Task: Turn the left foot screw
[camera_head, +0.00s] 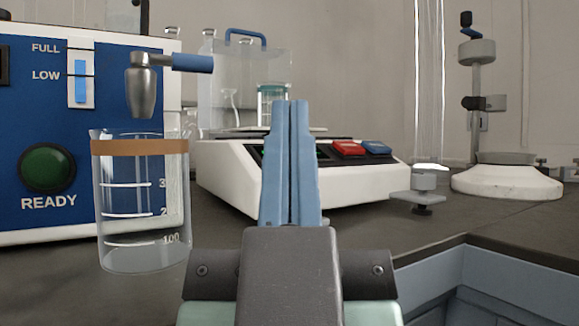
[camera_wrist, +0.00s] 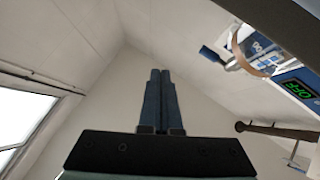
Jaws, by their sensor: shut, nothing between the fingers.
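My gripper (camera_head: 290,104) has its two blue fingers pressed together, pointing up and away in the head view, with nothing between them. It also shows shut in the wrist view (camera_wrist: 160,74), against bare wall and ceiling. Behind it stands a white balance (camera_head: 235,178) with a red and a blue button and a clear draft shield (camera_head: 222,70). My fingers cover part of the balance's front. I cannot clearly make out a left foot screw; the balance's underside is in shadow and partly behind my gripper.
A glass beaker (camera_head: 142,245) stands at left under a tap (camera_head: 142,90) on a blue-and-white dispenser (camera_head: 35,120). A glass column (camera_head: 430,80) and a white-based stand (camera_head: 508,183) are at right.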

